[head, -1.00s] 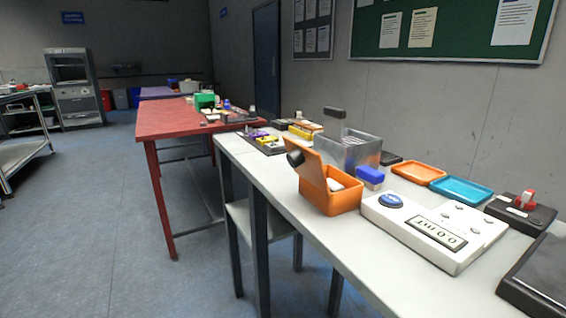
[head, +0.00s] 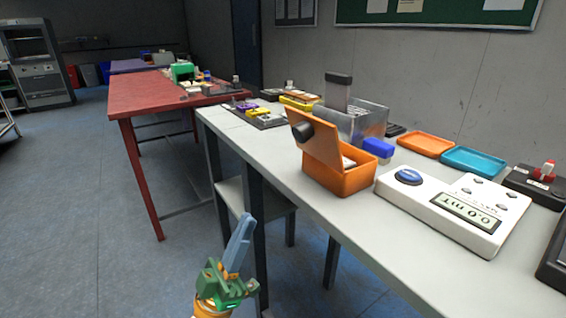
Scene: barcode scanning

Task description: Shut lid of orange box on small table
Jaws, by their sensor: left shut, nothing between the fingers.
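The orange box (head: 345,179) stands near the front edge of the white table (head: 293,199). Something white shows inside the box. My left gripper (head: 243,232) is at the bottom of the view, in front of the table and lower left of the box, pointing up. Its blue fingers are together and empty, well apart from the box. My right gripper is not in view.
Behind the box stands a grey metal bin (head: 352,121). A blue block (head: 378,148) is beside the box, and a white meter (head: 455,211) is to its right. Orange (head: 425,144) and teal (head: 473,161) trays lie behind.

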